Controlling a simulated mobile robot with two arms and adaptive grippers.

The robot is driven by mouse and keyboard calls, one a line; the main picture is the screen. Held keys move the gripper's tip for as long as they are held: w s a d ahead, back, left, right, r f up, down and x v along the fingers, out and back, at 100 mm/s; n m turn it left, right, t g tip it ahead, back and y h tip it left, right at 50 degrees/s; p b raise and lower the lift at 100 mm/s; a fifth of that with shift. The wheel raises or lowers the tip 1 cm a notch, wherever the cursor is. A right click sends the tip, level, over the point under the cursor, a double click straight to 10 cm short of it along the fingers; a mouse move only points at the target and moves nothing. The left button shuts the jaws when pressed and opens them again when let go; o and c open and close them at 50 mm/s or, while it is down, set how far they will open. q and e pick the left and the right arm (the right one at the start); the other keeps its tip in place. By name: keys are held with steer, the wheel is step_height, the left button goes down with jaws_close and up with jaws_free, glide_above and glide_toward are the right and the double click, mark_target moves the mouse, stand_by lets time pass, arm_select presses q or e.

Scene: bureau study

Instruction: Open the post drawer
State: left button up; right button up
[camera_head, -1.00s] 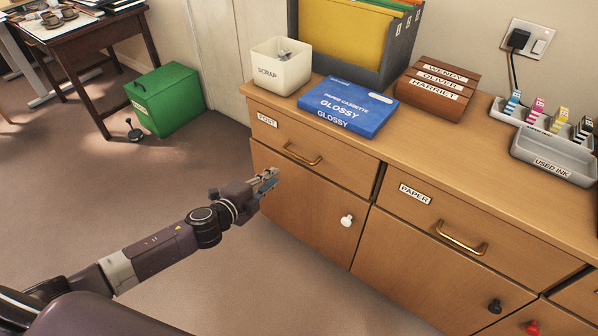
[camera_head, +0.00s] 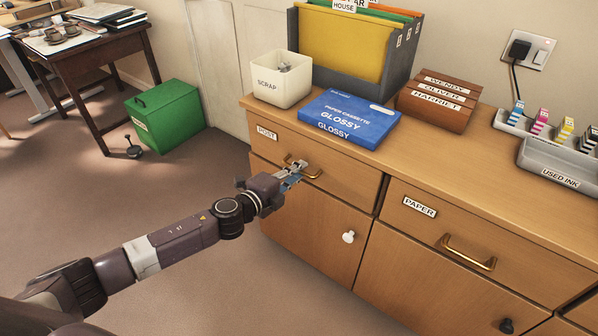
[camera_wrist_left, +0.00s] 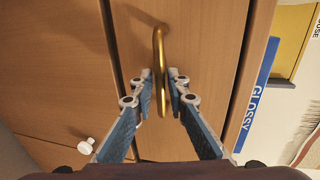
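The post drawer (camera_head: 335,178) is the upper left drawer of the wooden cabinet, with a POST label (camera_head: 267,133) at its left end. It looks shut. Its brass handle (camera_head: 309,172) shows in the head view, partly hidden by my left gripper (camera_head: 294,173). In the left wrist view the handle (camera_wrist_left: 160,50) stands upright, with its lower part between the two blue-padded fingers of my left gripper (camera_wrist_left: 162,95). The fingers are apart, with gaps to the handle visible. My right gripper is not in view.
A white knob (camera_head: 348,237) sticks out from the door below. The paper drawer (camera_head: 440,225) adjoins at right. Open floor lies left.

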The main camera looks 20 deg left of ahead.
arm_select(q)
steer(key=shift+w+d, duration=0.1)
steer(key=shift+w, duration=0.1)
jaws_close()
stand_by(0.4)
